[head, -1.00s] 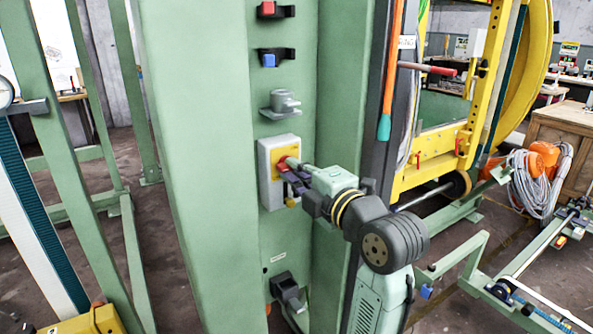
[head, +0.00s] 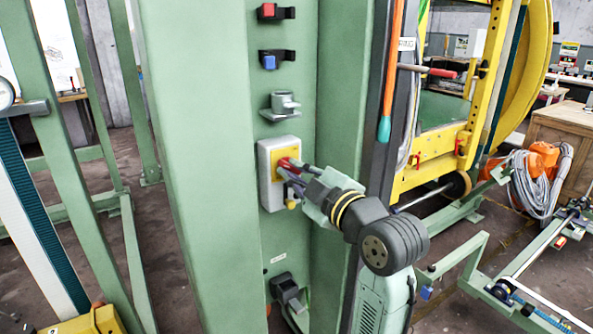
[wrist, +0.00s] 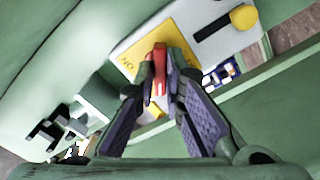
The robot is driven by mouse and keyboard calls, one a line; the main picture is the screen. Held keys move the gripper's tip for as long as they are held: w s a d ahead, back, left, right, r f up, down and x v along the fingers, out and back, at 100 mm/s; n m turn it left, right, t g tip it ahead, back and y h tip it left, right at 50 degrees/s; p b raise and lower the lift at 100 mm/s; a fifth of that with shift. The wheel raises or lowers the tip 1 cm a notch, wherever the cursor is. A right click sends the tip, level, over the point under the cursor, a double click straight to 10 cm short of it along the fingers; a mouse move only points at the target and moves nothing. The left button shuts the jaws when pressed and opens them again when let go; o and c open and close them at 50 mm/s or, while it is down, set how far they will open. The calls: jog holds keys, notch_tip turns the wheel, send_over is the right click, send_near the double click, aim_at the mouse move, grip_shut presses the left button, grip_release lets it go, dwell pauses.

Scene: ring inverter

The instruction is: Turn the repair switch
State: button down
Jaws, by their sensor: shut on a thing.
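The repair switch is a red handle (head: 284,163) on a yellow plate (head: 273,158), mounted on a pale grey box (head: 265,187) on the green column. My gripper (head: 287,169) reaches it from the right, with its purple-padded fingers at the handle. In the wrist view, the red handle (wrist: 159,72) stands between the two fingertips of my gripper (wrist: 160,80), and they are shut on it. Part of the yellow plate (wrist: 172,34) with black lettering shows behind. The fingers hide some of the handle and plate.
A yellow knob (head: 291,203) sits low on the same box, beside a black slot in the wrist view (wrist: 212,28). Above are a grey bracket (head: 281,106), a blue button (head: 269,61) and a red button (head: 267,10). Green column walls (head: 190,150) flank the box.

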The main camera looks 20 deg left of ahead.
jog(key=m+p, duration=0.2)
jog(key=m, duration=0.4)
jog(key=m+p, duration=0.2)
jog(key=m, duration=0.2)
jog(key=shift+m, duration=0.5)
jog(key=c, duration=1.7)
grip_release()
jog(key=v, duration=1.2)
